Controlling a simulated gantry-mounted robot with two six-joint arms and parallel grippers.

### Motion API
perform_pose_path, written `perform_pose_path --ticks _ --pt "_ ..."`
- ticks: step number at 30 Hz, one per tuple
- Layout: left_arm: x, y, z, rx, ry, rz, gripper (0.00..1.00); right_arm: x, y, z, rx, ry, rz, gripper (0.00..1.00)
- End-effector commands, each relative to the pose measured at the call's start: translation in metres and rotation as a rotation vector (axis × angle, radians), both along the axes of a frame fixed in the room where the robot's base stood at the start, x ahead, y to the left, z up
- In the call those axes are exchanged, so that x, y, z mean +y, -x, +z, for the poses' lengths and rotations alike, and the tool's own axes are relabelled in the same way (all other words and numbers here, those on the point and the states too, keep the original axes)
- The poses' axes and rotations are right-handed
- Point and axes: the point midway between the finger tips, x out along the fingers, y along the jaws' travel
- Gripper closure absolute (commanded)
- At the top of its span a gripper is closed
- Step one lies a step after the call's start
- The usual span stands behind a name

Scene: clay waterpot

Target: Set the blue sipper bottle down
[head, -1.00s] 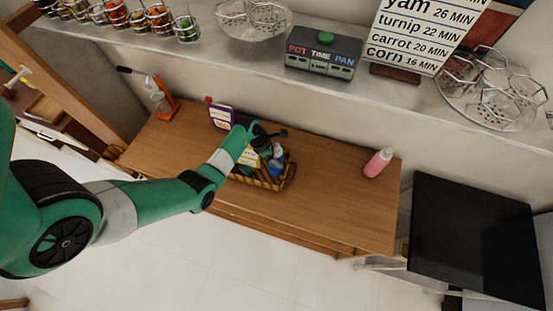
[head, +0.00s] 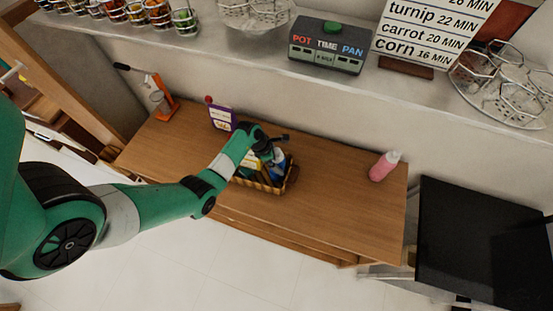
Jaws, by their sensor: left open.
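The blue sipper bottle (head: 279,160) stands in a wicker basket (head: 262,186) on the wooden cabinet top. It has a blue body with some white, and its lower part is hidden in the basket. My left gripper (head: 277,146) is over the basket, right by the top of the bottle. It is open, and the bottle is not gripped. The small size and the arm in front hide whether the fingers touch it. My right gripper is not in view.
The wooden cabinet top (head: 330,205) is clear right of the basket, up to a pink bottle (head: 384,166). A purple-white card (head: 221,117) and an orange stand (head: 160,97) are at the left. A shelf above holds a pot timer (head: 327,47).

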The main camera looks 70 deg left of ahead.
Motion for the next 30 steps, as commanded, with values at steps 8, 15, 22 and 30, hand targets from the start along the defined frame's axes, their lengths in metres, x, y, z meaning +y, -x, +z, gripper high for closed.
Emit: perform_pose_path --ticks 8,15,22,30 --pt "0.004 0.014 0.042 -0.003 -0.002 0.002 0.0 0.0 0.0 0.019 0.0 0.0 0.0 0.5" --pt "0.008 0.035 0.094 -0.002 -0.002 0.002 0.0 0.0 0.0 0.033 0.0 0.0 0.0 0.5" --pt "0.01 0.044 0.113 -0.001 0.0 0.0 0.0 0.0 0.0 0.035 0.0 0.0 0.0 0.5" --pt "0.009 0.045 0.113 0.0 0.001 0.0 0.0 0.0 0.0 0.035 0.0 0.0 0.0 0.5"
